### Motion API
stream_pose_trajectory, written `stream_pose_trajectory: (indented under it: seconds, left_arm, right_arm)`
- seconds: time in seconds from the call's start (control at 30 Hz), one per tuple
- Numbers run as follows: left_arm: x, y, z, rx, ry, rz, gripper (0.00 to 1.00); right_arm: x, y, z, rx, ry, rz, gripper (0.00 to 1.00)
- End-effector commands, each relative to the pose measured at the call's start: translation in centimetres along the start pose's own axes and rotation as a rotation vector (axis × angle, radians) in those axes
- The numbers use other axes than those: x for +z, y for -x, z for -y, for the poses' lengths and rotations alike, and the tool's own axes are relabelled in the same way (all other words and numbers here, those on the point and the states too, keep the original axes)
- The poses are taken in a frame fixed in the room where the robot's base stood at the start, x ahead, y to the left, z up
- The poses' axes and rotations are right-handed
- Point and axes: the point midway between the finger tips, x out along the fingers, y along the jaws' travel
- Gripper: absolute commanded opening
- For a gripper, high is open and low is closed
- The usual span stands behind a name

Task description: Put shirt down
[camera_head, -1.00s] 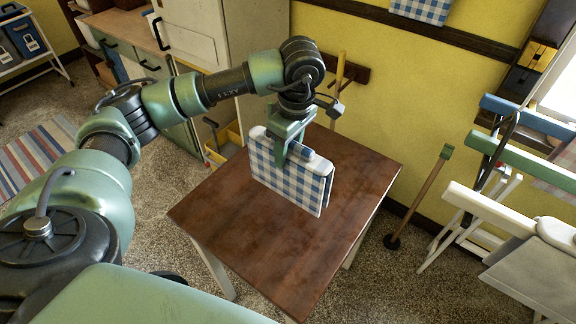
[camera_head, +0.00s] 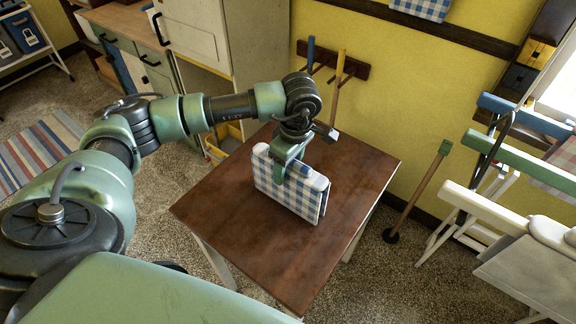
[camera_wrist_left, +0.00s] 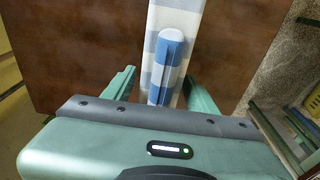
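The shirt (camera_head: 288,190) is blue-and-white checked and folded. It stands upright on its lower edge on the brown wooden table (camera_head: 240,235), near the middle. My left gripper (camera_head: 291,168) is over the shirt's top edge, one finger on the near side. In the left wrist view, the two fingers (camera_wrist_left: 159,75) straddle the shirt's pale top edge (camera_wrist_left: 163,18) and a blue checked roll. A gap shows between the left finger and the cloth, so the gripper looks open. Contact at the right finger is unclear. My right gripper is out of view.
Bare tabletop surrounds the shirt. A peg rack (camera_head: 335,62) with long-handled tools hangs on the yellow wall behind. A plunger-like stick (camera_head: 418,190) leans at the right, beside white and green folding racks (camera_head: 530,150). A cabinet (camera_head: 205,40) stands behind left.

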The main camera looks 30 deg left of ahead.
Motion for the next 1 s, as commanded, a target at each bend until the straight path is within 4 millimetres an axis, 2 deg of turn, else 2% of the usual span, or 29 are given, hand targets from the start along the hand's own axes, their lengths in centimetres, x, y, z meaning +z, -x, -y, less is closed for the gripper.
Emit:
stream_pose_trajectory:
  seconds: [0.37, 0.47, 0.57, 0.8, 1.0]
  left_arm:
    - [-0.1, 0.3, 0.0, 0.000, 0.000, 0.000, 0.64]
    - [0.0, 1.0, -0.1, 0.003, 0.000, 0.001, 0.64]
    - [0.0, 2.7, -0.1, 0.006, -0.002, 0.001, 0.64]
    - [0.0, 8.0, -0.1, 0.006, -0.001, 0.000, 0.64]
    - [0.0, 11.2, -0.1, 0.004, 0.000, 0.001, 0.64]
  right_arm:
    - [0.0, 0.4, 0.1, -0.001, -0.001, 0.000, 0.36]
    - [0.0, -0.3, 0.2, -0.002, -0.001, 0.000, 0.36]
    - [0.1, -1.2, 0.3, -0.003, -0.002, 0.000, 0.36]
    - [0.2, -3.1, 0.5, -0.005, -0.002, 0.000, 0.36]
    - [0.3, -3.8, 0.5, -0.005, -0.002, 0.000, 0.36]
